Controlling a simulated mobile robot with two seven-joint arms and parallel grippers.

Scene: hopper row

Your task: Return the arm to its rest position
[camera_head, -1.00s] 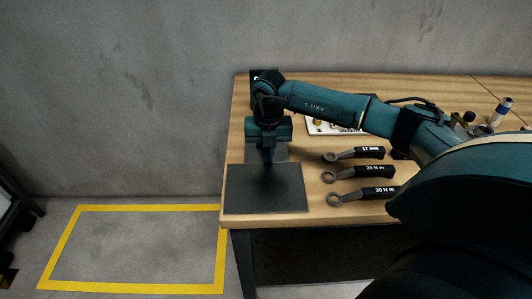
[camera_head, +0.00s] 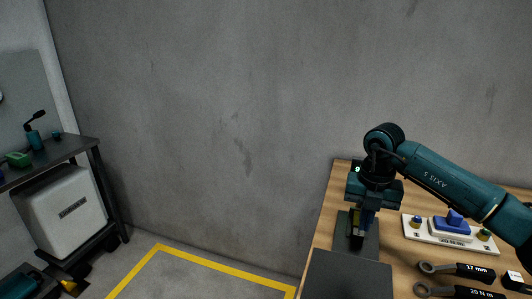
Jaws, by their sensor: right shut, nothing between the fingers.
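My right arm reaches in from the right over the wooden workbench (camera_head: 326,214). Whether the tips touch the surface I cannot tell. My left gripper is not in view.
A white board with blue and yellow parts (camera_head: 438,238) lies right of my gripper. Wrenches with black handles (camera_head: 474,272) lie in front of it. A dark shelf (camera_head: 72,145) with a white box (camera_head: 65,212) stands at far left. Yellow-marked floor (camera_head: 190,258) lies between.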

